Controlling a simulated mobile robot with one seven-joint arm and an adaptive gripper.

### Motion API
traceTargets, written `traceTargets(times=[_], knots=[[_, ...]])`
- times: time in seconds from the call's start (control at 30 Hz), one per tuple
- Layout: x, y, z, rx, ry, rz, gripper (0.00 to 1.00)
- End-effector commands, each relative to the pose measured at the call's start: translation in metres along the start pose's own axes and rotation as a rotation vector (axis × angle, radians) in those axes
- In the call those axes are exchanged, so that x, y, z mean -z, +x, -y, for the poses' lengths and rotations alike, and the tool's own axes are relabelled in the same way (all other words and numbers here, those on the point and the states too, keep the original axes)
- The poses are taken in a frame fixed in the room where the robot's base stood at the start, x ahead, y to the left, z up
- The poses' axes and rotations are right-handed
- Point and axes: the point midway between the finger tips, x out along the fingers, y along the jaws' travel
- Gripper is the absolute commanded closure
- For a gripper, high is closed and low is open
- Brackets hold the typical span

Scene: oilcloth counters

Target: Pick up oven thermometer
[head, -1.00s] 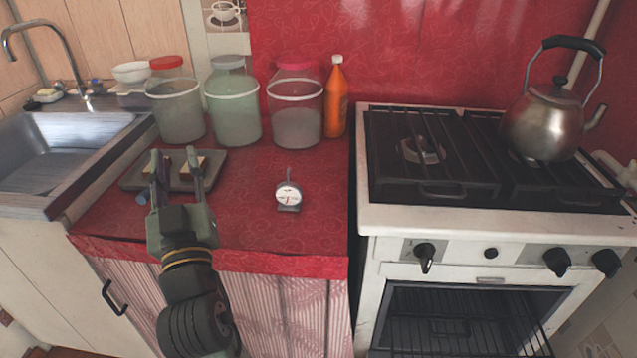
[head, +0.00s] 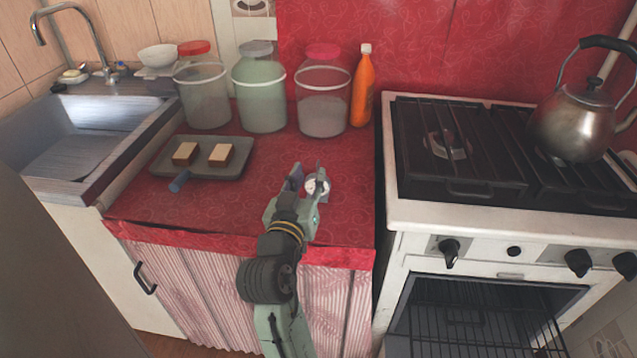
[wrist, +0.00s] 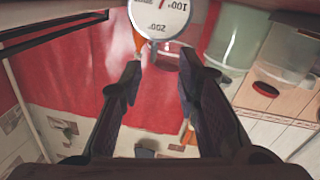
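The oven thermometer (head: 318,187) stands upright on the red oilcloth counter, its round white dial partly hidden behind my gripper in the head view. In the wrist view its dial (wrist: 160,14) is large at the top edge, just beyond the fingertips and roughly centred between them. My gripper (head: 306,172) is at the thermometer, and its two dark fingers are spread apart in the wrist view (wrist: 158,72). Nothing is held between them. I cannot tell whether a finger touches the thermometer.
Several lidded jars (head: 259,95) and an orange bottle (head: 362,88) stand behind. The stove (head: 470,211) with a kettle (head: 577,122) is right; the sink (head: 85,140) is left.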

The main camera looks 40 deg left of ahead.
Motion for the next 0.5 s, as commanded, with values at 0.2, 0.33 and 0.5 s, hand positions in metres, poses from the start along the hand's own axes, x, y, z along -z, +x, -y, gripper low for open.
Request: traceTargets(times=[0.2,0.33,0.5], knots=[[0.005,0.027,-0.008,-0.002,0.0,0.001,0.7],[0.004,0.044,-0.008,0.0,0.001,0.0,0.7],[0.002,0.053,-0.007,0.001,0.002,-0.001,0.7]])
